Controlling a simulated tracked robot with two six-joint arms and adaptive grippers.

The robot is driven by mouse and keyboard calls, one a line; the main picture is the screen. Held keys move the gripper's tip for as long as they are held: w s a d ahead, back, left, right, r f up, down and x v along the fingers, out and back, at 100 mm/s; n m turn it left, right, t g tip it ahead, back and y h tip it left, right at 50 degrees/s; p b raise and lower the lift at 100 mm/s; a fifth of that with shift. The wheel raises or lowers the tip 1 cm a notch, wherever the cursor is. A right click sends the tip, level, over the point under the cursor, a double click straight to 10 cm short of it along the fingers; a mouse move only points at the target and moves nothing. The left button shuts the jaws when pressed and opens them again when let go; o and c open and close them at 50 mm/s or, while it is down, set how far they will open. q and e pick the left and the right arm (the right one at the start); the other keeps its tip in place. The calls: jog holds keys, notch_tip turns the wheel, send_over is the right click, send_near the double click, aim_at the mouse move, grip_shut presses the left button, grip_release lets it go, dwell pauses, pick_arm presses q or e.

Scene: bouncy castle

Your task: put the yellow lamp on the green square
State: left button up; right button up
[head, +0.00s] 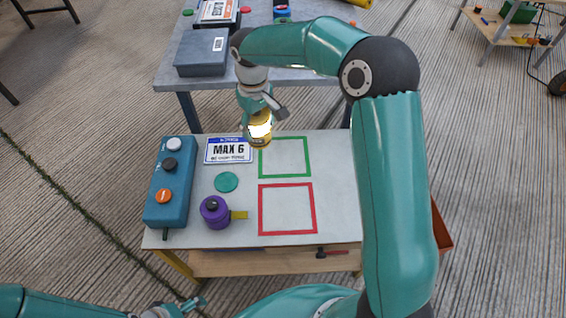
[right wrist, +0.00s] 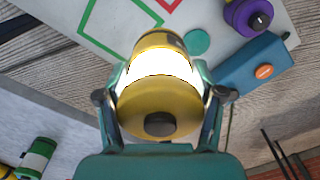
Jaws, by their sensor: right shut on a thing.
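The yellow lamp (head: 259,138), with a bright glowing band, is between the fingers of my right gripper (head: 258,113), which is shut on it. In the right wrist view the lamp (right wrist: 158,95) fills the middle, with a finger of the gripper (right wrist: 162,92) on each side. In the head view the lamp appears at the table's back edge, by the upper left corner of the green square (head: 309,157). I cannot tell its height above the table. The green square is an empty outline. My left gripper (head: 188,305) shows partly at the bottom edge, its opening unclear.
A red square outline (head: 315,208) lies in front of the green one. A MAX 6 sign (head: 229,150), green disc (head: 226,182), purple object (head: 213,211) and blue button box (head: 171,183) are to the left. Another table (head: 180,82) with a grey case (head: 202,53) stands behind.

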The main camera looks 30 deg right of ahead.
jog(key=w+d+f+n+b, duration=0.25)
jog(key=d+b, duration=0.35)
jog(key=d, duration=0.3)
pick_arm(q)
notch_tip(320, 180, down, 13)
jog(key=b, duration=0.4)
jog(key=shift+r+b, duration=0.15)
jog(key=shift+b, duration=0.15)
pick_arm(e)
jog(key=shift+n, duration=0.25)
jog(key=shift+d+f, duration=0.15)
jog(key=shift+f, duration=4.65)
jog(key=shift+d+f, duration=0.1)
jog(key=shift+f, duration=4.65)
jog(key=o, duration=1.5)
jog(key=shift+f, duration=0.1)
jog(key=shift+o, duration=0.2)
pick_arm(q)
jog(key=shift+r+p, duration=0.95)
jog(key=shift+p, duration=0.05)
pick_arm(e)
notch_tip(320, 180, up, 12)
